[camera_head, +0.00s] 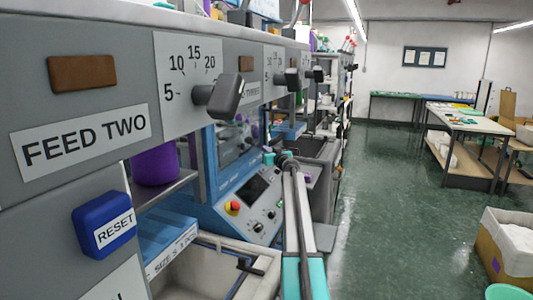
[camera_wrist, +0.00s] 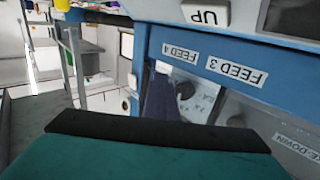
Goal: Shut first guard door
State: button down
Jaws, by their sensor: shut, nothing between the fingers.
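A clear panel in a blue frame (camera_head: 236,143), which looks like the first guard door, is on the knitting machine beyond the grey FEED TWO panel. I cannot tell how far it stands open. My gripper (camera_head: 269,158) is shut and small at the far end of my arm, close to the panel's lower right side in the picture. I cannot tell whether they touch. In the wrist view, a teal block with a black edge fills the bottom. Above it is a blue machine beam (camera_wrist: 205,55) with upside-down FEED 3 and FEED 4 labels, with a pale clear area below.
A control panel (camera_head: 250,203) with a red and yellow button sits below the clear panel. A black knob (camera_head: 225,96) and a blue RESET button (camera_head: 104,222) are near at left. A purple cone (camera_head: 155,165) stands on a shelf. The green aisle floor (camera_head: 400,200) is open at right.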

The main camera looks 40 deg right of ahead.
jog(key=s+d+b, duration=0.5)
jog(key=s+d, duration=0.1)
jog(key=s, duration=0.6)
jog(key=shift+s+d, duration=0.25)
jog(key=shift+f, duration=0.1)
